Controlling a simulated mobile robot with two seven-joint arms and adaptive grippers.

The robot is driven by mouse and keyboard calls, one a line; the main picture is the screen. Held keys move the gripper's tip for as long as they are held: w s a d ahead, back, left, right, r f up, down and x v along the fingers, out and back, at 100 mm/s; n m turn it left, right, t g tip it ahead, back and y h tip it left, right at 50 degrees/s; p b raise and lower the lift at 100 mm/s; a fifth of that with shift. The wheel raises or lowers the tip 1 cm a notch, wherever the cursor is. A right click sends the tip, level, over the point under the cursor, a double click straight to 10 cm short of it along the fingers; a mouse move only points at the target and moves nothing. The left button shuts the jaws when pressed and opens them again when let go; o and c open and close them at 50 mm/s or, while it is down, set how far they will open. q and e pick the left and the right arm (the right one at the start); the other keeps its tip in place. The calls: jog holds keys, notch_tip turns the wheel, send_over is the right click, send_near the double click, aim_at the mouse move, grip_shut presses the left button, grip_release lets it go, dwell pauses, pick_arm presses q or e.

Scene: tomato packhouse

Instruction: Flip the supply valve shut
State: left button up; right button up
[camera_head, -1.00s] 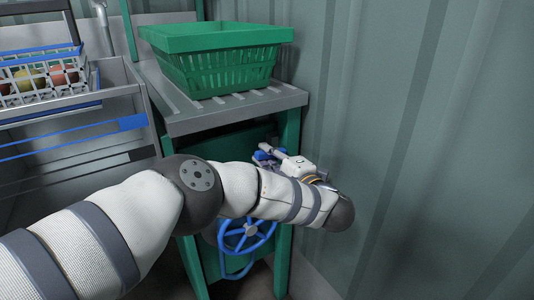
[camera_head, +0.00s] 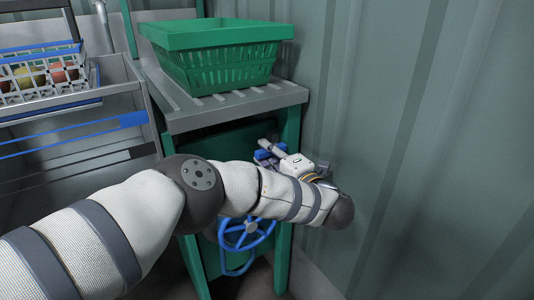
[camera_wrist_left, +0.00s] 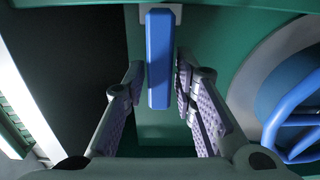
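The supply valve's lever (camera_wrist_left: 160,60) is a straight blue bar in the left wrist view, seen against the green panel. My left gripper (camera_wrist_left: 159,78) is open, with one finger on each side of the lever and a narrow gap visible on both sides. In the head view, my left gripper (camera_head: 268,152) is in front of the green stand, below the slatted top. My forearm and wrist cover part of the stand there, so the lever is hard to make out. My right gripper is in neither view.
A blue handwheel (camera_head: 246,234) sits below my left forearm; it also shows in the left wrist view (camera_wrist_left: 292,120). A green crate (camera_head: 217,62) stands on the slatted top (camera_head: 190,116). A corrugated wall (camera_head: 420,150) closes off the right, near my wrist.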

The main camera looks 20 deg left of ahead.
pick_arm(q)
jog(key=v, duration=1.2)
